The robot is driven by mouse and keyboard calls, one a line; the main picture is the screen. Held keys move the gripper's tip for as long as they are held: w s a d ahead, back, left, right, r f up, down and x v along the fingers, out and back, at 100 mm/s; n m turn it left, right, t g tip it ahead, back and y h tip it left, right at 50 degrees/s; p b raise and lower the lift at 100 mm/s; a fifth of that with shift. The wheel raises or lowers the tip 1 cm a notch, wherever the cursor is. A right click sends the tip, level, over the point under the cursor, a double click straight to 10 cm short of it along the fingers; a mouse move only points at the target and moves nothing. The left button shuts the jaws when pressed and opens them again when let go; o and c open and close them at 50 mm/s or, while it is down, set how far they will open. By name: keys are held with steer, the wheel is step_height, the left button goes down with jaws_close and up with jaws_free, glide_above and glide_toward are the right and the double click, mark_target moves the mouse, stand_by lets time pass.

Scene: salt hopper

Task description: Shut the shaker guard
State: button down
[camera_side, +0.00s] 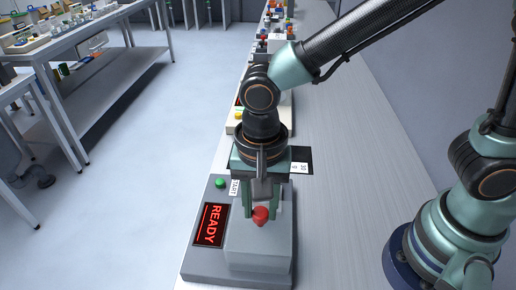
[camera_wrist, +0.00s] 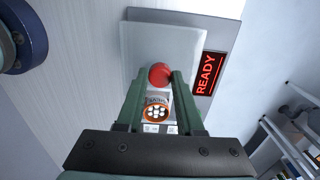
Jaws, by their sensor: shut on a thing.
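The shaker (camera_side: 192,262) is a grey machine on the bench. Its guard (camera_side: 258,247) is a pale, see-through box over the near part of the machine, with a red knob (camera_side: 261,215) at its far edge. The guard also shows in the wrist view (camera_wrist: 160,42), with the knob (camera_wrist: 159,75) between my fingertips. My gripper (camera_side: 260,213) points down and is shut on the red knob. A round orange-rimmed holder with several white tubes (camera_wrist: 157,112) shows between my fingers, outside the guard's outline. In the side view my gripper hides this holder.
A red READY display (camera_side: 211,224) and a green button (camera_side: 220,184) sit on the machine's left side. A dark plate with a white label (camera_side: 299,160) lies behind it. Other equipment stands farther along the bench. Bare bench top (camera_side: 345,200) lies to the right.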

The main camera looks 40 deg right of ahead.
steer(key=w+d, duration=0.8)
steer(key=shift+w+d+r, duration=0.1)
steer(key=shift+w+d, duration=0.2)
steer(key=shift+w, duration=0.05)
steer(key=c, duration=0.5)
jaws_free()
steer(key=shift+c, duration=0.2)
step_height(320, 180, up, 12)
